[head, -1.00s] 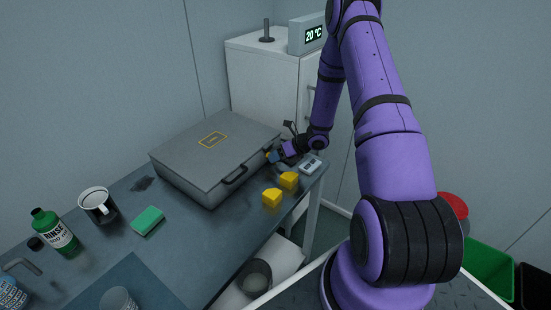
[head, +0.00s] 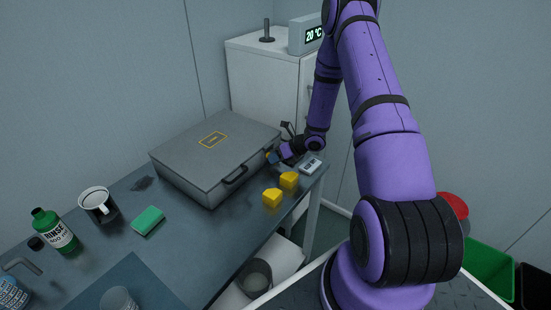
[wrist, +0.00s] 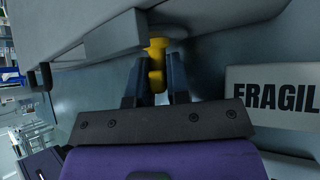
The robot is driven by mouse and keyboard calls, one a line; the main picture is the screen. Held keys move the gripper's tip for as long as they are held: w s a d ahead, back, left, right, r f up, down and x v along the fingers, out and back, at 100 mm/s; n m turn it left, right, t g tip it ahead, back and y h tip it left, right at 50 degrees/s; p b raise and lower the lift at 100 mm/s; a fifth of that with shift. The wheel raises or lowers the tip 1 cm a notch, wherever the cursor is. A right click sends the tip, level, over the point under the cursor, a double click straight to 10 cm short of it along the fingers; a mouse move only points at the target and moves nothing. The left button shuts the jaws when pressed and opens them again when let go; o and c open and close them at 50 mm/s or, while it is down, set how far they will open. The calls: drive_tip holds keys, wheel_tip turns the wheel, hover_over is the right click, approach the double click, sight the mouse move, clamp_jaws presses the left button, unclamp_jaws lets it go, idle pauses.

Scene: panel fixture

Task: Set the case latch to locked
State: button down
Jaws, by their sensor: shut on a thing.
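The grey case (head: 190,165) lies closed on the table, with a dark handle (head: 236,176) on its front side. Its yellow latch (wrist: 157,62) shows in the wrist view on the case wall, between the two fingers. My gripper (wrist: 154,82) is shut on the latch; it also shows in the head view (head: 274,156) at the right end of the case front. In the head view the gripper hides most of the latch. I cannot tell which position the latch is set to.
Two yellow blocks (head: 272,197) sit on the table in front of the case. A small grey box (head: 311,165) lies near the right edge. A FRAGILE label (wrist: 275,97) shows in the wrist view.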

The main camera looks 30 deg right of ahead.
drive_tip(key=shift+a+n+t+h, duration=0.1)
drive_tip(key=shift+n+t+h, duration=0.4)
drive_tip(key=shift+n+h, duration=0.95)
drive_tip(key=shift+m+h, duration=0.35)
drive_tip(key=shift+h, duration=0.1)
drive_tip(key=c, duration=1.2)
unclamp_jaws()
drive_tip(key=shift+o, duration=0.2)
drive_tip(key=v, duration=1.1)
